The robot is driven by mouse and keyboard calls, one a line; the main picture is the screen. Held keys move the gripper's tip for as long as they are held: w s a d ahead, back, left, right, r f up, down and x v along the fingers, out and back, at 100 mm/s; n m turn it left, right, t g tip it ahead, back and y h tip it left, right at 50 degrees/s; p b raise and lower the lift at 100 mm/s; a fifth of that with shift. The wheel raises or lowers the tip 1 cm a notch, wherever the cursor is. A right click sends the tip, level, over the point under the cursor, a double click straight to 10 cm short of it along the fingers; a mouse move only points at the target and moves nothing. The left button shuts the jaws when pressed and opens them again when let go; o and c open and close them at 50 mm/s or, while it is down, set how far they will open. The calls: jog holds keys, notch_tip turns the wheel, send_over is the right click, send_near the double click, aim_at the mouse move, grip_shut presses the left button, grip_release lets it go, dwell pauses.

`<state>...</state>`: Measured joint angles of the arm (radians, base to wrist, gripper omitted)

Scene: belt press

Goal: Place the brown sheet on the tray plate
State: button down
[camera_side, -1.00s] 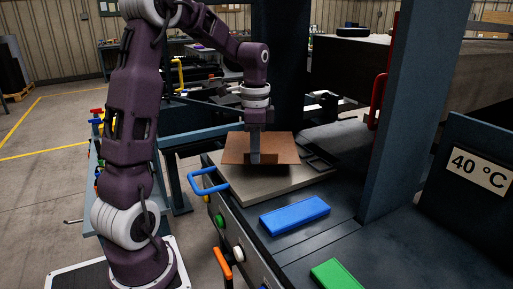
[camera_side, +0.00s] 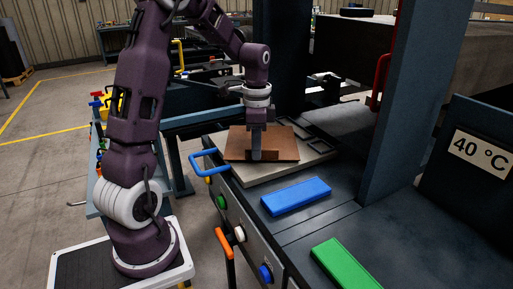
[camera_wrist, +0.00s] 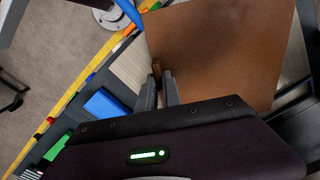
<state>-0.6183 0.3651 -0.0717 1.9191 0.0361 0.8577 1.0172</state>
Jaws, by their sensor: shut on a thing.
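The brown sheet (camera_side: 275,143) is flat, with a small upright tab on it; it also fills the upper middle of the wrist view (camera_wrist: 220,50). My gripper (camera_side: 256,156) points down and is shut on the sheet's tab, which shows between the fingers in the wrist view (camera_wrist: 157,85). The pale grey tray plate (camera_side: 250,177) is right under the sheet, with its front edge and right side showing. The sheet looks level and very low over the plate; I cannot tell if they touch. The sheet hides the middle of the plate.
A blue handle (camera_side: 206,166) stands at the plate's left. A blue block (camera_side: 296,196) and a green block (camera_side: 345,264) lie on the dark bed in front. A blue press column (camera_side: 402,120) rises at right. Coloured buttons line the front panel.

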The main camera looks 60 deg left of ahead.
jog(key=shift+f, duration=0.15)
jog(key=c, duration=1.5)
grip_release()
jog(key=shift+o, duration=0.2)
